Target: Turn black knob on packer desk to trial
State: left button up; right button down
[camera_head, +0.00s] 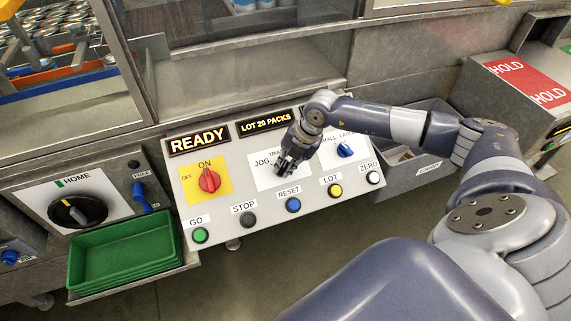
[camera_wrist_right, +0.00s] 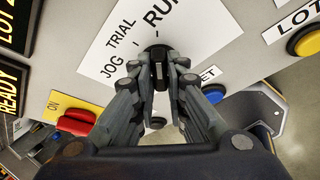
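The black knob (camera_wrist_right: 158,66) sits on a white label plate with JOG, TRIAL and RUN printed around it. In the wrist view its grip bar stands nearly upright in the picture, and its outer end lies toward the RUN side. My right gripper (camera_head: 284,168) is over the knob and hides most of it in the head view. In the wrist view the fingers of my right gripper (camera_wrist_right: 157,76) are on both sides of the knob, with small gaps showing; contact is not clear. My left gripper is not in view.
The packer desk (camera_head: 262,204) also bears a red ON/OFF knob (camera_head: 209,180), a blue SMALL/LARGE knob (camera_head: 345,150) and a row of buttons, with a blue RESET button (camera_head: 293,204) below the gripper. A green tray (camera_head: 125,252) stands at lower left, a grey bin (camera_head: 405,178) at right.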

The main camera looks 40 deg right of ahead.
jog(key=shift+s+a+f, duration=0.1)
jog(key=shift+a+f, duration=0.05)
jog(key=shift+f, duration=0.05)
jog(key=n+g+h+b, duration=0.1)
jog(key=n+b, duration=0.1)
jog(key=n, duration=0.1)
jog(key=shift+a+f+n, duration=0.1)
jog(key=shift+n, duration=0.2)
jog(key=n+b, duration=0.1)
jog(key=n, duration=0.1)
jog(key=n+g+h+b, duration=0.1)
jog(key=n, duration=0.1)
jog(key=shift+a+h, duration=0.15)
jog(key=shift+h, duration=0.15)
jog(key=shift+n, duration=0.3)
jog(key=c, duration=1.6)
grip_release()
